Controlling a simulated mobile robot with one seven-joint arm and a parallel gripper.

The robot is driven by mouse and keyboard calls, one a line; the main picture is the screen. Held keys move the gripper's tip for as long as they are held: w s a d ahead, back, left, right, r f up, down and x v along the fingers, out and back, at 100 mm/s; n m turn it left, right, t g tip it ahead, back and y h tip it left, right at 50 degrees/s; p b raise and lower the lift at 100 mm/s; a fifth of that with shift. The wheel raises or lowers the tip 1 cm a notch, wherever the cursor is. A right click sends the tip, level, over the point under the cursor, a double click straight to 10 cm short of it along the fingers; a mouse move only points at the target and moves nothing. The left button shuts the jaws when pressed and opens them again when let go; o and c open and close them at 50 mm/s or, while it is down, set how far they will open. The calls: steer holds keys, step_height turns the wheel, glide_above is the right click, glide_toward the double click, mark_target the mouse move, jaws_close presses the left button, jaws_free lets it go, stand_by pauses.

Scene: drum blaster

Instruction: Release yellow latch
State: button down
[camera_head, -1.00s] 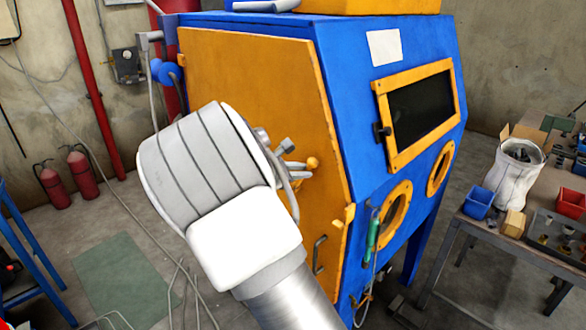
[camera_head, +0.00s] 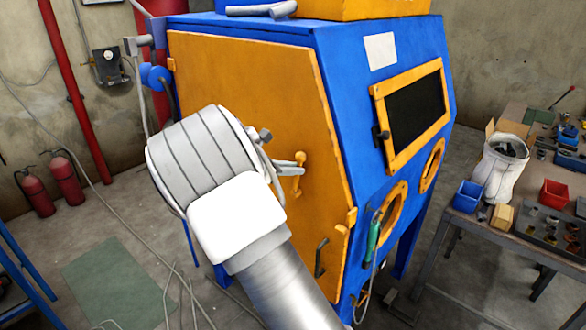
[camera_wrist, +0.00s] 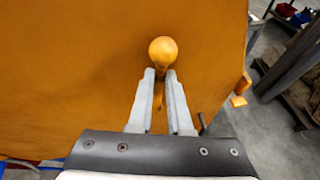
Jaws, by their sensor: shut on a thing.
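The yellow latch (camera_head: 299,158) sits on the orange door (camera_head: 250,85) of the blue cabinet. In the wrist view its round knob (camera_wrist: 162,51) shows just beyond my fingertips, with part of its stem between the fingers. My gripper (camera_head: 291,169) is at the latch, its two grey fingers shut on it from either side; it also shows in the wrist view (camera_wrist: 161,78). In the head view my white and grey arm hides the lower left of the door. The door looks closed.
A dark handle (camera_head: 320,257) is low on the door, and a yellow tab (camera_head: 346,222) is at its right edge. A workbench (camera_head: 478,224) with bins and a white bucket (camera_head: 500,168) stands to the right.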

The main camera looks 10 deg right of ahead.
steer(key=shift+w+r, duration=0.1)
stand_by(0.4)
steer(key=c, duration=0.8)
jaws_free()
steer(key=shift+a, duration=0.1)
steer(key=shift+c, duration=0.2)
steer(key=b+v, duration=0.3)
steer(key=v, duration=1.4)
steer(key=shift+a, duration=0.15)
